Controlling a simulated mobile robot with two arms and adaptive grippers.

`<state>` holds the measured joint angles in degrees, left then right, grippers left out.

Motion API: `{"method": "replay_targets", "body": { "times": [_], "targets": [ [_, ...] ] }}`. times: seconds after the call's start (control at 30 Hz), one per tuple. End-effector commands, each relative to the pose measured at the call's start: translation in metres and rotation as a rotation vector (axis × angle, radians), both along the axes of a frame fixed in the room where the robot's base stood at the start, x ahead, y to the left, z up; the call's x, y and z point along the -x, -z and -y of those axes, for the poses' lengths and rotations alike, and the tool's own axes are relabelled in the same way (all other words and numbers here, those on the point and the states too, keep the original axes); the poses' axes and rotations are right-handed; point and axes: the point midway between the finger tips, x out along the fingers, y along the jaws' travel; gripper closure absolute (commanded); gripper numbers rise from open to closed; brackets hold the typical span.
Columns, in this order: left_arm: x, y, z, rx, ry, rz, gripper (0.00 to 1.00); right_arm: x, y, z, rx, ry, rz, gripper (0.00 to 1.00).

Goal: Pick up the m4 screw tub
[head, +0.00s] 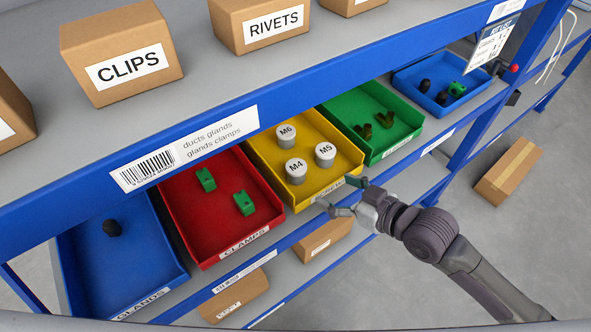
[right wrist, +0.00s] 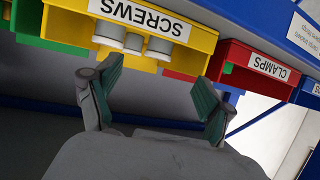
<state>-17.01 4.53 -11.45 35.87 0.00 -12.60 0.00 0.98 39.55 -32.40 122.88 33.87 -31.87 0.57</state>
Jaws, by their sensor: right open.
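The M4 screw tub (head: 296,171) is a small grey cylinder with a white lid marked M4. It stands in the front left part of the yellow tray (head: 262,148), with the M5 tub (head: 325,154) to its right and the M6 tub (head: 287,136) behind. My right gripper (head: 346,194) is open and empty just in front of the yellow tray's front wall, apart from the tubs. In the right wrist view, the open fingers (right wrist: 155,95) point toward the tray labelled SCREWS (right wrist: 190,42); tub parts show there, but I cannot read their lids. My left gripper is not in view.
The red tray (head: 185,225) with green clamps lies left of the yellow tray; the green tray (head: 345,111) lies right. A blue shelf edge (head: 240,120) runs above the trays. Cardboard boxes stand on the upper shelf and below. Free floor (head: 420,275) lies at right.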

Motion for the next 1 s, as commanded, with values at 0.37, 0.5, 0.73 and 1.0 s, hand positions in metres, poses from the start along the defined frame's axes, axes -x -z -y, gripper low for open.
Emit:
{"method": "replay_targets", "body": {
  "times": [0.37,0.5,0.73,1.0],
  "targets": [
    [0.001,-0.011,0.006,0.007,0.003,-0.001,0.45,-0.040,0.014,-0.044,-0.018,-0.015,0.014,0.19],
    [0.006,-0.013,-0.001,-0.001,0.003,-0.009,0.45,-0.052,0.022,-0.055,-0.015,-0.013,0.013,0.19],
    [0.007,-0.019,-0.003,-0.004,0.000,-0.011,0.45,-0.063,0.026,-0.065,-0.015,-0.014,0.014,0.19],
    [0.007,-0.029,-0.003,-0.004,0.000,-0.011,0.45,-0.087,0.038,-0.089,-0.015,-0.013,0.013,0.19]
  ]
}}
